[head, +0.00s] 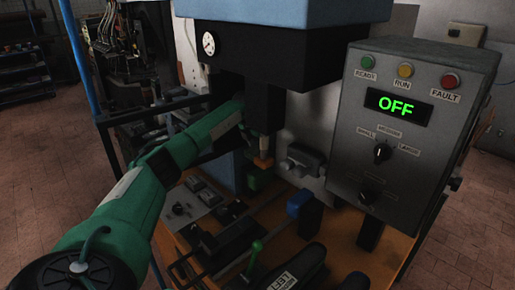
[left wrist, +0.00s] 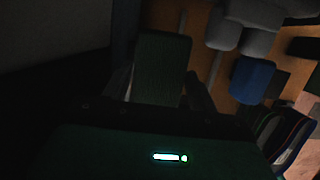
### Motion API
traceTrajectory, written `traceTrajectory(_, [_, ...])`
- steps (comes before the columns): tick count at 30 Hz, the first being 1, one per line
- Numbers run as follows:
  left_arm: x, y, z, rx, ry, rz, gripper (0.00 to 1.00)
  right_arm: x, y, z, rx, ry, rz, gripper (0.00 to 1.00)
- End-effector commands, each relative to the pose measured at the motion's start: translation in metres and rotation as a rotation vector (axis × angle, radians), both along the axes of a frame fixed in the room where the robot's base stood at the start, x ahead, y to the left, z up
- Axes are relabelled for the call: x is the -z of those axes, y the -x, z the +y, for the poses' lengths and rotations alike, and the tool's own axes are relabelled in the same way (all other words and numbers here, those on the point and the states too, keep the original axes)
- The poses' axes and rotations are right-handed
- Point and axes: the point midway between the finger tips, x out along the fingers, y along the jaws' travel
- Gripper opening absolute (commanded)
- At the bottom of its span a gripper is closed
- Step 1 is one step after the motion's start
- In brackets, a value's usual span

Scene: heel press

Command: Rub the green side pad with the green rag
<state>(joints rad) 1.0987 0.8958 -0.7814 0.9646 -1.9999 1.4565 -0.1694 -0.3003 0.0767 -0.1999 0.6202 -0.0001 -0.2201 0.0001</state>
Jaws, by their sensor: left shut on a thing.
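My left arm reaches in from the left in the head view and ends behind the black press head, so its fingers are hidden there. In the dark left wrist view my left gripper (left wrist: 160,88) has a finger on each side of a dark green, ribbed piece, which looks like the green rag (left wrist: 160,58); it is shut on it. My right gripper is not in view.
A blue pad (head: 301,203) stands at the right on the orange table (head: 375,250); it also shows in the left wrist view (left wrist: 252,80). A grey control box (head: 410,130) reads OFF. A green-knobbed lever (head: 256,246) and dark labelled shapes (head: 295,272) crowd the front.

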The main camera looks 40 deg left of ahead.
Motion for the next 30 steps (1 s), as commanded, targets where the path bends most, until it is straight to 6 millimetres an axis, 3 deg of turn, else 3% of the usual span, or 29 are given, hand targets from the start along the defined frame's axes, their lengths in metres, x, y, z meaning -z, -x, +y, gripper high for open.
traceTrajectory(11, [-0.006, 0.0, 0.0, -0.001, 0.0, 0.0, 0.41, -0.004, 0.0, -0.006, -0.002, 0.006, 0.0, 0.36])
traceTrajectory(22, [-0.035, 0.0, 0.001, -0.001, -0.001, 0.0, 0.41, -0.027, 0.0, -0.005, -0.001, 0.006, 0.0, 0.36])
traceTrajectory(30, [-0.034, 0.0, 0.0, -0.001, -0.001, 0.0, 0.41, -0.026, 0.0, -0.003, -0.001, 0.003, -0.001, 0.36])
